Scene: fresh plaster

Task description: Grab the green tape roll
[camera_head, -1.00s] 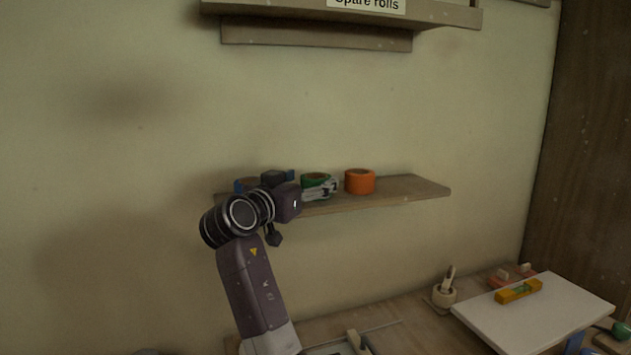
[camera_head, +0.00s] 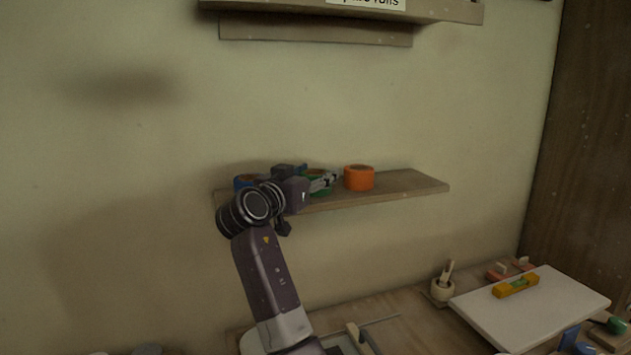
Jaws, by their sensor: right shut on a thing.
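The green tape roll (camera_head: 319,188) stands on the wooden wall shelf (camera_head: 411,187), between a blue roll and an orange roll. My right gripper (camera_head: 326,181) is at the green roll and shut on it. The gripper covers much of the roll, so only parts of its green side show. The roll appears to be still at shelf level; I cannot tell whether it touches the board. My left gripper is not in view.
The orange roll (camera_head: 359,178) stands close to the right of the gripper. The blue roll (camera_head: 244,182) is partly hidden behind my wrist. An upper shelf (camera_head: 430,12) hangs above. The workbench below holds a white board (camera_head: 533,310) with a yellow level (camera_head: 516,286).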

